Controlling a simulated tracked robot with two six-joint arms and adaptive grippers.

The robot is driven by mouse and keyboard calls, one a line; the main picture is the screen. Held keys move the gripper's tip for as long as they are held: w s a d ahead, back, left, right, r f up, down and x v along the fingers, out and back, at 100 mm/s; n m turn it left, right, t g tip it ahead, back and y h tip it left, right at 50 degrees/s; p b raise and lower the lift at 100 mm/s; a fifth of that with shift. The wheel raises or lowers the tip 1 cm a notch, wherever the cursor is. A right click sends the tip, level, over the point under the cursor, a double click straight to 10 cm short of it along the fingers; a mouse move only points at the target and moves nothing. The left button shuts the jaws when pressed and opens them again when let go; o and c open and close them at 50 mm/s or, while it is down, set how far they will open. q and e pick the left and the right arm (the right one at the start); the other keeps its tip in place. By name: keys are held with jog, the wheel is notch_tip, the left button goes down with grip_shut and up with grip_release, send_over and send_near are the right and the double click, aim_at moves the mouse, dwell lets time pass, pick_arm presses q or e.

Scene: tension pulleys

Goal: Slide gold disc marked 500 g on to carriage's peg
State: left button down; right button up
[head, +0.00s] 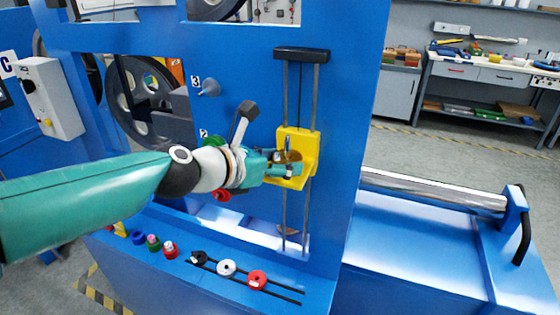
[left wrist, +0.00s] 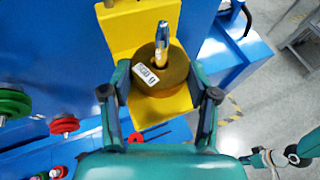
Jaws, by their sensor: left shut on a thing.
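The gold disc (left wrist: 176,78) has a white label whose print is upside down in the left wrist view. It lies on the yellow carriage's side with the peg (left wrist: 162,42) rising from its middle, so the disc looks to be around the peg. I cannot tell whether it rests on the carriage. My left gripper (left wrist: 162,98) is shut on the disc, one finger on each side. In the head view the left gripper (head: 284,168) is at the yellow carriage (head: 298,143), and the disc (head: 290,156) is partly hidden. My right gripper (left wrist: 250,158) seems to show small at lower right.
The carriage sits on two vertical rods (head: 314,95) under a dark top block (head: 301,54) on the blue panel. A metal roller (head: 435,190) lies at right.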

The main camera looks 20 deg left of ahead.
pick_arm(q)
jog(key=shift+f, duration=0.4)
dwell(0.3)
jog(key=shift+c, duration=1.1)
grip_release()
jog(key=shift+d, duration=0.1)
jog(key=shift+s+f, duration=0.1)
jog(key=shift+f, duration=0.05)
jog(key=v, duration=1.2)
